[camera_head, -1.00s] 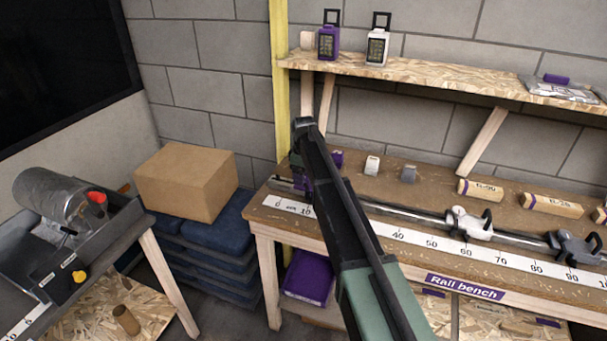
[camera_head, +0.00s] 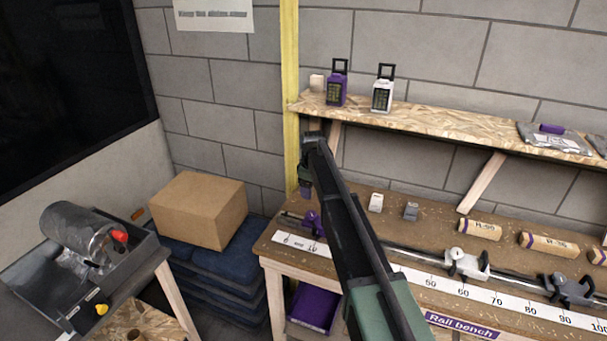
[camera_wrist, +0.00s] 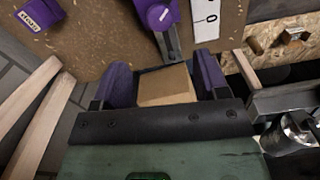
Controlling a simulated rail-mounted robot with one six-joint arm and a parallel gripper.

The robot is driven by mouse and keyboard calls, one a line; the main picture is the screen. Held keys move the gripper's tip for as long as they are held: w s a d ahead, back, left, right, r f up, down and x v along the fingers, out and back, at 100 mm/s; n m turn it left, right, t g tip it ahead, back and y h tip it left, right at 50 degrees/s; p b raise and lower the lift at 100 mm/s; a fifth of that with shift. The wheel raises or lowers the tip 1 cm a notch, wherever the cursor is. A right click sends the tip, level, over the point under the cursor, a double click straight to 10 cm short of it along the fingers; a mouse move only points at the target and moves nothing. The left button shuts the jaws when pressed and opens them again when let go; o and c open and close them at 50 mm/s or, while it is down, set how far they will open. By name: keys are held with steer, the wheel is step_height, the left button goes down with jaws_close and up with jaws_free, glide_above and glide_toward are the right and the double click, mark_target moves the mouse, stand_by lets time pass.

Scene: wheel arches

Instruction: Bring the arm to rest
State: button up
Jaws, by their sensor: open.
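My arm reaches up and away from the bottom of the head view, and my gripper (camera_head: 306,188) is at its far end, above the left end of the rail bench (camera_head: 345,205). The arm hides most of the gripper in that view. In the wrist view my gripper (camera_wrist: 163,78) shows two purple fingers spread apart. A cardboard box (camera_wrist: 165,86) appears between them, beyond the fingers. In the head view this box (camera_head: 198,208) sits on a blue stack left of the bench, apart from the gripper.
A purple clamp (camera_head: 313,222) is at the rail's left end. A white clamp (camera_head: 467,264) and a dark clamp (camera_head: 568,288) stand further right. A grey tray with a metal cylinder (camera_head: 80,230) is left.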

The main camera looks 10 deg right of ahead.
steer(key=s+m, duration=1)
steer(key=s, duration=2.8)
steer(key=shift+s+a+f+b, duration=0.15)
steer(key=shift+f+b, duration=0.2)
